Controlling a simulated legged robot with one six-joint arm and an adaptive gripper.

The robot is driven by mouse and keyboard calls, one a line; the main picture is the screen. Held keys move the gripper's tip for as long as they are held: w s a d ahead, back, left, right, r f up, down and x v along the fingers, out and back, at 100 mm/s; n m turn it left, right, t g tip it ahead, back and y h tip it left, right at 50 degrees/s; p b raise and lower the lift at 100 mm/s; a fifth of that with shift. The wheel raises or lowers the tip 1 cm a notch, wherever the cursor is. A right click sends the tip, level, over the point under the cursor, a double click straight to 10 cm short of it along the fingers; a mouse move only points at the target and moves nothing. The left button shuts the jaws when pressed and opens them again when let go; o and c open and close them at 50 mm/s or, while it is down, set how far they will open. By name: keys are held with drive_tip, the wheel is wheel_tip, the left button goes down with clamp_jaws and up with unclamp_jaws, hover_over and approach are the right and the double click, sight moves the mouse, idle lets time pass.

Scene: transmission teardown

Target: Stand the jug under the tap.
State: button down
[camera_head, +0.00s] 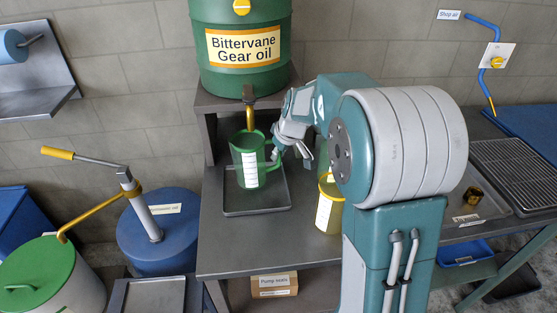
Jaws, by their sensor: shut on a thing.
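The green see-through jug (245,167), with a white scale strip on its side, is upright below the brass tap (249,96) of the green Bittervane Gear oil drum (243,72). It is over the grey drip tray (240,209); I cannot tell whether its base touches the tray. My gripper (276,152) comes in from the right and is shut on the jug's handle side. The fingers hide part of the handle.
A yellow-rimmed jug (326,212) stands on the bench right of the tray, close to my arm. A blue drum (160,235) with a hand pump and a green-lidded can (45,272) are at left. A metal grid (518,170) is at right.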

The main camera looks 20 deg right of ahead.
drive_tip(key=shift+w, duration=0.35)
drive_tip(key=f, duration=0.1)
drive_tip(key=d+f, duration=0.1)
drive_tip(key=f, duration=0.1)
drive_tip(key=shift+w+d+f, duration=0.2)
drive_tip(key=shift+d+f, duration=0.1)
drive_tip(key=shift+d, duration=0.05)
drive_tip(key=shift+a, duration=0.5)
drive_tip(key=c, duration=0.7)
unclamp_jaws()
drive_tip(key=shift+a, duration=0.1)
drive_tip(key=shift+d, duration=0.35)
drive_tip(key=v, duration=1.2)
drive_tip(key=s+a+m, duration=0.1)
drive_tip(key=s+a, duration=0.1)
drive_tip(key=s, duration=0.7)
drive_tip(key=s+a+r+m+t+h, duration=0.1)
drive_tip(key=s+a+m, duration=0.1)
drive_tip(key=s, duration=0.7)
drive_tip(key=s+a+m, duration=0.1)
drive_tip(key=s+a, duration=0.2)
drive_tip(key=s, duration=0.5)
drive_tip(key=shift+s+a+r, duration=0.4)
